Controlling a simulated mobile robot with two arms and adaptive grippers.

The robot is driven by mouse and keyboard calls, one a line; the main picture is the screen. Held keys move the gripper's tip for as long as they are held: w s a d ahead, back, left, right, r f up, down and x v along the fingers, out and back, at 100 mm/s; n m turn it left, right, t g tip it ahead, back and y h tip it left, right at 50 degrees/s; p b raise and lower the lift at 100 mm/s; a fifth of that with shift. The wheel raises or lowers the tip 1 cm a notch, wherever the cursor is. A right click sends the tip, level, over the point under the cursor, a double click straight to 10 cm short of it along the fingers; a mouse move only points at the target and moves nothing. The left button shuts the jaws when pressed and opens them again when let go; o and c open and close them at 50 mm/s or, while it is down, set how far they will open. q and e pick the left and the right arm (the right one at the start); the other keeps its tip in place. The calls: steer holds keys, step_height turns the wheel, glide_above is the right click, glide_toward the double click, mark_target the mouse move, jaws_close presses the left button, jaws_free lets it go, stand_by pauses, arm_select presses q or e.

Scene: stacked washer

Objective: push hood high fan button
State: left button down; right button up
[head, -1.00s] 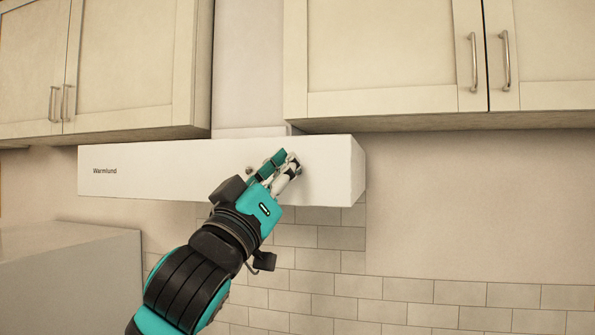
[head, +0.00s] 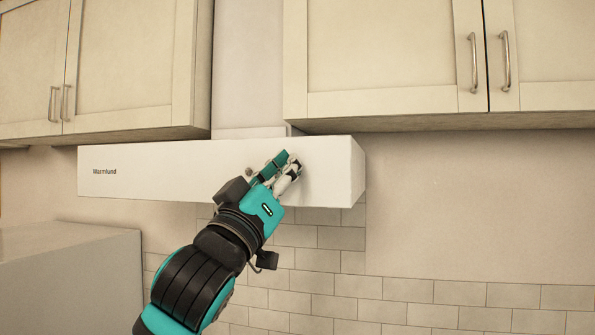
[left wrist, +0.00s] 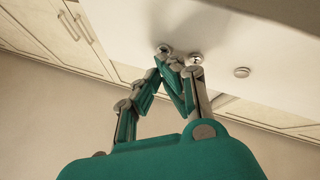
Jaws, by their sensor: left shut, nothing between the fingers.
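The white range hood (head: 150,170) spans the wall below the cabinets, with "Warmlund" on the left of its front. One small round button (head: 249,171) shows on the front just left of my gripper. My left gripper (head: 287,158) is shut and empty, its tips at the right part of the hood front. In the left wrist view, the tips (left wrist: 168,62) are close to two round metal buttons, one (left wrist: 165,48) almost straight beyond them and one (left wrist: 196,57) just to the right. A third round knob (left wrist: 241,72) is farther right. I cannot tell whether the tips touch a button.
Cream cabinets (head: 385,50) with metal handles hang above the hood on the right, and more cabinets (head: 130,60) on the left. A grey box-like surface (head: 70,270) stands at the lower left. Wall tiles (head: 400,290) lie below. The space right of the hood is clear.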

arm_select(q)
steer(key=shift+w, duration=0.15)
stand_by(0.4)
steer(key=shift+s+a, duration=0.2)
steer(key=shift+s, duration=0.4)
steer(key=shift+s, duration=0.1)
steer(key=s, duration=0.1)
steer(key=s+a+b, duration=0.1)
steer(key=s, duration=0.3)
steer(key=shift+s+a, duration=0.25)
steer(key=shift+a, duration=0.15)
